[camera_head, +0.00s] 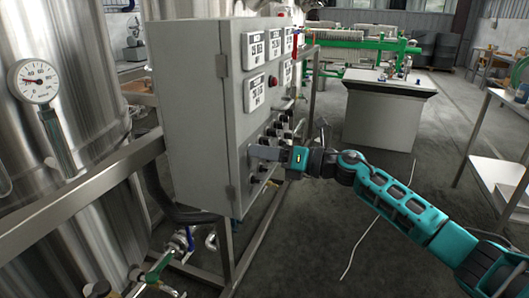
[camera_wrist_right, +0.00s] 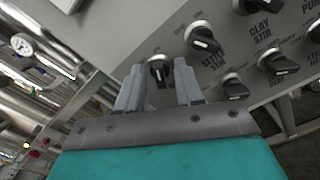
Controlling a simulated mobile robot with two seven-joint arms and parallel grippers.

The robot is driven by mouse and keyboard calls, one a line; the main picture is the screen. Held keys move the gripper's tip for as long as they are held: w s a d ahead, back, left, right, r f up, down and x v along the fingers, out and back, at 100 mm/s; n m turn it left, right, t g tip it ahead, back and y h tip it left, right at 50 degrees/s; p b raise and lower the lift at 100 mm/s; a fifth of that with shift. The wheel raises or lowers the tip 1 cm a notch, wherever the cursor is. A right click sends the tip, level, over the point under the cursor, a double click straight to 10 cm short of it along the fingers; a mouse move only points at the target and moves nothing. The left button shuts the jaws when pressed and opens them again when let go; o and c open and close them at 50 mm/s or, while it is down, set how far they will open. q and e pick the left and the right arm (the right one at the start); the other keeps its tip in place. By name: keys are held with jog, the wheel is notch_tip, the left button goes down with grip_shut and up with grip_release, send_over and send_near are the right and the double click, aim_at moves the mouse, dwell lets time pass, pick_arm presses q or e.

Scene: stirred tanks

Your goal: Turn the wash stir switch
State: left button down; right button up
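The grey control cabinet (camera_head: 192,95) stands left of centre in the head view, with black rotary switches low on its front panel. My right gripper (camera_head: 262,153) is at these switches. In the right wrist view, my right gripper (camera_wrist_right: 159,68) is open, with one finger on each side of a black switch (camera_wrist_right: 158,72). Slight gaps seem to show beside the switch. Its label is hidden or unreadable. Another switch (camera_wrist_right: 203,39) is to its right, near a label ending in STIR. I cannot read which switch is marked wash stir. My left gripper is not in view.
More switches crowd the panel, including one (camera_wrist_right: 277,63) near the CLAY STIR label. Digital displays (camera_head: 254,50) sit higher on the panel. A steel tank with a dial gauge (camera_head: 37,81) is at left. The floor (camera_head: 330,235) beside my right arm is mostly clear.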

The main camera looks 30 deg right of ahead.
pick_arm(q)
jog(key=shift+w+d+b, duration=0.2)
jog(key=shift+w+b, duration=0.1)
jog(key=shift+b, duration=0.3)
pick_arm(e)
jog(key=v, duration=1.3)
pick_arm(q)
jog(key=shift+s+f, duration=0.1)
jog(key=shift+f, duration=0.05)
